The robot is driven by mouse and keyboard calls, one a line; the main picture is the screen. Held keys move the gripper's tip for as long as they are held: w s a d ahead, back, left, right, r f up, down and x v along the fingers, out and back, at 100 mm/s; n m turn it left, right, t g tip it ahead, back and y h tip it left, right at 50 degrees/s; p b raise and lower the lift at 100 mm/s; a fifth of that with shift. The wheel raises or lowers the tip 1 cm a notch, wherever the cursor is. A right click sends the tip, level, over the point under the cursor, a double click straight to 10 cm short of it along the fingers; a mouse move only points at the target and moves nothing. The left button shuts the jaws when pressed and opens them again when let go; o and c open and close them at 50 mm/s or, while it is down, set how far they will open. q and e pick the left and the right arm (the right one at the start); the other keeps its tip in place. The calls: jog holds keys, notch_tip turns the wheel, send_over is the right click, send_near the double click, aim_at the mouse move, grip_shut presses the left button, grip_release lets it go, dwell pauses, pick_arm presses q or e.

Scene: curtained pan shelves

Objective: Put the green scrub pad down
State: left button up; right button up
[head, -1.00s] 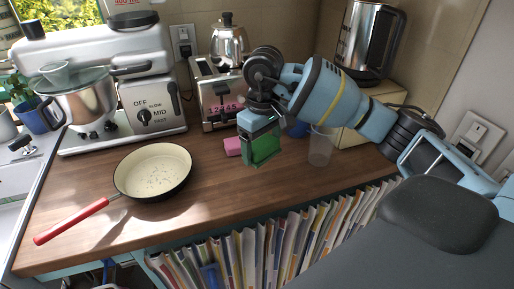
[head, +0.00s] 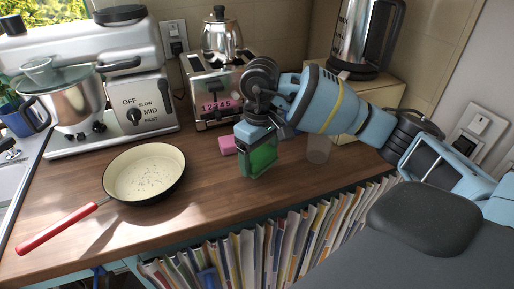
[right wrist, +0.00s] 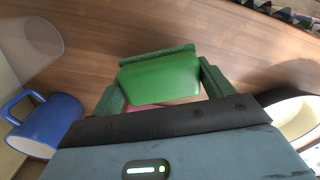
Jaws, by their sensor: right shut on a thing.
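My right gripper (head: 259,166) points down over the wooden counter and is shut on the green scrub pad (head: 263,158). In the right wrist view the pad (right wrist: 160,79) lies between the two fingers, bright green with a darker green edge. I cannot tell whether its lower edge touches the counter. My left gripper is not in view.
A pink block (head: 227,145) lies just behind the gripper. A clear cup (head: 318,151) stands to its right, and a blue mug (right wrist: 48,120) shows in the right wrist view. A pan (head: 145,174) sits left. Counter (head: 212,195) between pan and gripper is bare.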

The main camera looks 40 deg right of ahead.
jog(key=shift+f, duration=0.6)
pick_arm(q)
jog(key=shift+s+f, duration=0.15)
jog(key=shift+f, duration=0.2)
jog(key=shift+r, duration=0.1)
pick_arm(e)
jog(key=shift+f, duration=0.1)
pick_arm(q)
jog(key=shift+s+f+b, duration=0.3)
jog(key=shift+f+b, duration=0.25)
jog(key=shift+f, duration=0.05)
pick_arm(e)
jog(key=shift+f, duration=0.65)
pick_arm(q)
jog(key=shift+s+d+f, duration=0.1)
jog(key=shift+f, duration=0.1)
pick_arm(e)
jog(key=shift+f, duration=0.3)
jog(key=o, duration=1.3)
jog(key=shift+c, duration=0.2)
pick_arm(q)
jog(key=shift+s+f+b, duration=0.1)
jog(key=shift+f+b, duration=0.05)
jog(key=shift+b, duration=0.2)
pick_arm(e)
jog(key=shift+r, duration=3.95)
